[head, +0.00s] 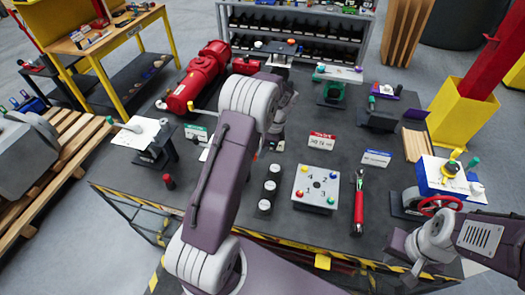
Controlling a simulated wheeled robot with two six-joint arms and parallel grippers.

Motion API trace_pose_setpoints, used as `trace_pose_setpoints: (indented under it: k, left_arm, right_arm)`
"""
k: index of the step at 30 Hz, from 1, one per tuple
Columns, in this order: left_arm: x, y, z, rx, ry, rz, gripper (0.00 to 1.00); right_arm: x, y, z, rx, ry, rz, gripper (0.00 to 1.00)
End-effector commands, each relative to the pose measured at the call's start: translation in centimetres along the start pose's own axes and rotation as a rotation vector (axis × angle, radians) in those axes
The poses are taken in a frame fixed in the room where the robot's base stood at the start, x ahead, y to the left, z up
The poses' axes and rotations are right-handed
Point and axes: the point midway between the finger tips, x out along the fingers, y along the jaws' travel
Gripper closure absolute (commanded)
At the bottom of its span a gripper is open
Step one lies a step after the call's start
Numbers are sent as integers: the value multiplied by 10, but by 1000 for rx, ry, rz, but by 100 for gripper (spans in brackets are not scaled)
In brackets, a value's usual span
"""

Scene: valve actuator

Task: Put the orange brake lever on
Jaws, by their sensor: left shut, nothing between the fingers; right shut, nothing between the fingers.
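I cannot make out an orange brake lever for certain.
A white panel (316,187) with coloured knobs and numbers sits mid-table beside a dark strip of round buttons (268,187). A large red actuator (199,78) lies at the back left. Signs (322,141) and small fixtures stand around. The dark tabletop (225,222) has bare patches.

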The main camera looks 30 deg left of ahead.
Motion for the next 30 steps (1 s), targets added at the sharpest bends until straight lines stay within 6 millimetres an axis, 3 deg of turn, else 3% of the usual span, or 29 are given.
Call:
trace_pose_setpoints:
  k: [30]
  left_arm:
    - [2, 17, 12, 237, -2, -57, 100]
  right_arm:
    - [-4, 0, 0, 0, 0, 0, 100]
